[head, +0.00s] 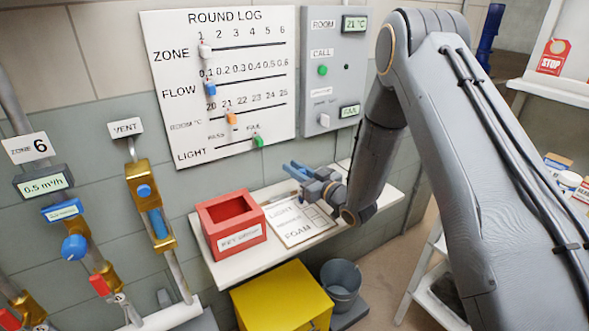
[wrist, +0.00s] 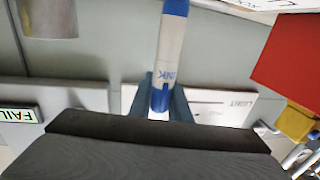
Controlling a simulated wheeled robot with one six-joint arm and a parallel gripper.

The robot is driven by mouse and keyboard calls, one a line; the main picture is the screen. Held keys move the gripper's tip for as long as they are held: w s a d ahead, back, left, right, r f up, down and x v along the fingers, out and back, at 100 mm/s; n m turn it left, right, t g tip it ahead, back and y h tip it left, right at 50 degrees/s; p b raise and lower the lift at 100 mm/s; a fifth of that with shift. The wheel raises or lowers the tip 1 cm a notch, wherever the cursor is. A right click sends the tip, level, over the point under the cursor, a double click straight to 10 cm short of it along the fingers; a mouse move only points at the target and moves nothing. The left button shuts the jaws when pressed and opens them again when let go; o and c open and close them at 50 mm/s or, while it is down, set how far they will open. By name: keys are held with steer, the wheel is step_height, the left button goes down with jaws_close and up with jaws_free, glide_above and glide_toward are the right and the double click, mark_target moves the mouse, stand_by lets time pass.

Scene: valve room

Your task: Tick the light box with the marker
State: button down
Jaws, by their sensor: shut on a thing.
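My gripper (head: 298,172) is above the back of the shelf. It is shut on a white marker with a blue end (wrist: 170,45), which shows between the blue fingers (wrist: 162,92) in the wrist view. In the head view I cannot tell the marker from the fingers. A cream check card (head: 290,232) lies on the shelf below my gripper, with rows reading LIGHT and FOAM and a blurred row between. Boxes show along its right side, partly hidden by my wrist. I cannot make out any marks in the boxes.
A red open-topped box (head: 233,222) stands left of the card on the shelf (head: 225,272). The ROUND LOG board (head: 222,80) and a grey panel (head: 333,70) reading FAIL hang behind. A yellow cabinet (head: 283,297) and a grey bucket (head: 341,283) are below.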

steer(key=shift+s+d, duration=0.1)
steer(key=shift+d, duration=0.45)
steer(key=shift+a+f, duration=0.1)
steer(key=shift+a, duration=0.1)
steer(key=shift+a, duration=0.45)
steer(key=shift+w+a, duration=0.2)
steer(key=shift+a, duration=0.35)
steer(key=shift+d, duration=0.1)
steer(key=shift+d, duration=0.75)
steer(key=shift+s+a, duration=0.15)
steer(key=shift+s, duration=0.05)
